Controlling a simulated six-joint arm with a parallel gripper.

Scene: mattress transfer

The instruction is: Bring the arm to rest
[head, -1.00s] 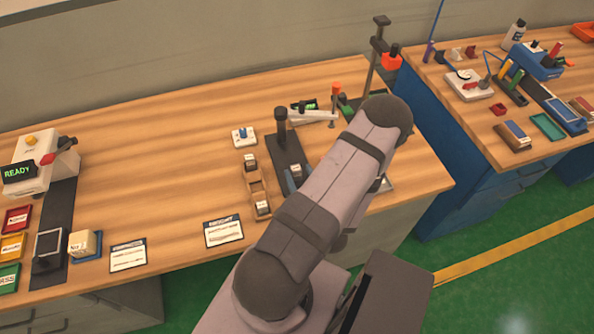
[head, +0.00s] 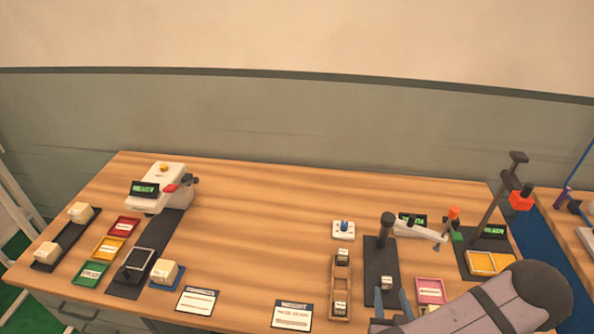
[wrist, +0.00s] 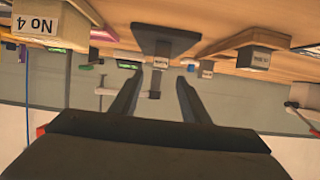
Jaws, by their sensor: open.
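My gripper shows in the wrist view (wrist: 160,80), its two dark fingers spread apart with nothing held between them. In the head view my gripper (head: 392,305) is at the bottom, with its fingertips by the front of a black-based press (head: 382,255). My arm (head: 490,310) lies across the lower right corner and hides part of the bench there. In the wrist view, which looks upside down, the press (wrist: 165,40) with a small labelled block (wrist: 160,62) appears just beyond the fingertips.
The wooden bench (head: 270,215) is bare in its middle and back. A wooden rack (head: 341,285) with labelled blocks stands left of the gripper. A pink tray (head: 431,290), an orange tray (head: 490,262) and a tall stand (head: 508,200) are to the right. A white machine (head: 160,190) stands left.

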